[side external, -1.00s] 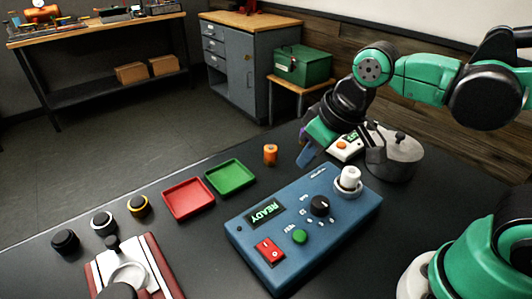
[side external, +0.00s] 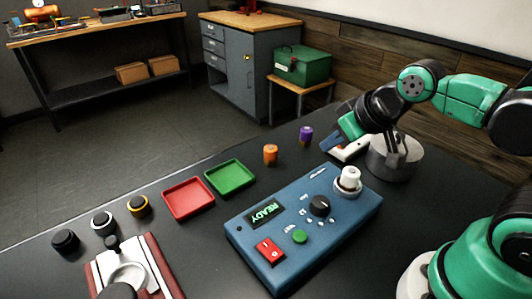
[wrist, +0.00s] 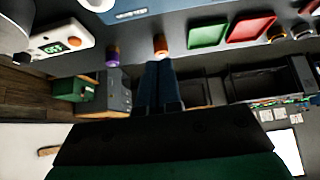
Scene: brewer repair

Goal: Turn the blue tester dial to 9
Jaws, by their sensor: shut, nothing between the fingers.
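The blue tester (side external: 270,225) lies on the black table with its display reading READY. Its black dial (side external: 320,206) sits on the top face; I cannot read which number it points to. A green button (side external: 299,237), a red switch (side external: 268,252) and a white piece in a round socket (side external: 349,178) are also on it. My gripper (side external: 328,145) is shut and empty, above the table behind the tester and away from the dial. In the wrist view my gripper (wrist: 158,66) shows closed fingers, and only an edge of the tester (wrist: 150,12) shows; the dial is out of view.
An orange cylinder (side external: 270,154) and a purple one (side external: 306,136) stand near my gripper. A white device (side external: 346,152) and a grey canister (side external: 392,160) are close by. Green (side external: 230,178) and red (side external: 188,198) trays lie left of the tester.

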